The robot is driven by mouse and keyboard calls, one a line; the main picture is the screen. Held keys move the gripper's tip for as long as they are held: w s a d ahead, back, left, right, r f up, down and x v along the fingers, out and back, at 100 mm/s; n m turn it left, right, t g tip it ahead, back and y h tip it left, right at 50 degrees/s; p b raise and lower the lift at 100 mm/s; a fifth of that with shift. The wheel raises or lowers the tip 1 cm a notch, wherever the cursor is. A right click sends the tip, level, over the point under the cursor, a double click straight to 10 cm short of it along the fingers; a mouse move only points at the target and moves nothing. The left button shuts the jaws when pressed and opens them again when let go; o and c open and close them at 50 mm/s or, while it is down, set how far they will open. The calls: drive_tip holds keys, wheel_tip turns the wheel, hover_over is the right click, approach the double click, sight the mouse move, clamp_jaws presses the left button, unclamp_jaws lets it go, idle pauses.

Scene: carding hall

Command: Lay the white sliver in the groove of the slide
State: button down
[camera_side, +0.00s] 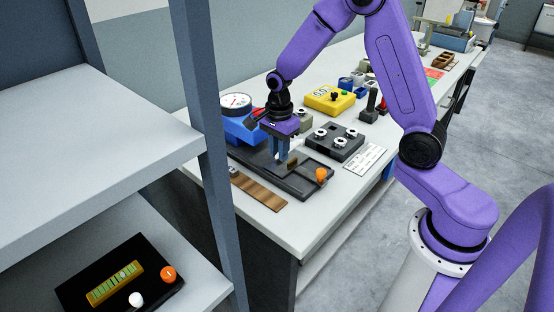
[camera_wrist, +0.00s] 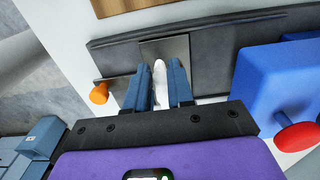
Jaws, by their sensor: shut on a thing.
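The white sliver (camera_wrist: 160,76) shows in the wrist view as a narrow pale piece between my two blue fingers. My gripper (camera_wrist: 160,92) is shut on it, and only its far part shows. In the side view my gripper (camera_side: 281,156) points down over a long dark base (camera_side: 311,184) with an orange knob (camera_side: 321,174). In the wrist view a grey metal plate (camera_wrist: 179,47), apparently the slide, lies across the dark base (camera_wrist: 212,48), just beyond and under the fingertips. I cannot make out the groove, nor whether the sliver touches the plate.
A brown wooden strip (camera_side: 259,190) lies along the near side of the base. A blue scale with a round dial (camera_side: 237,101) stands behind my gripper. A dark box with white knobs (camera_side: 335,142) and a white card (camera_side: 365,158) are to the right. A yellow box (camera_side: 329,100) stands further back.

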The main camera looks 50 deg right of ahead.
sight(277, 159)
drive_tip(key=shift+w+f, duration=0.3)
drive_tip(key=shift+f, duration=0.1)
drive_tip(key=shift+w+f, duration=0.1)
drive_tip(key=shift+f, duration=1.5)
drive_tip(key=shift+f, duration=0.1)
drive_tip(key=c, duration=1)
unclamp_jaws()
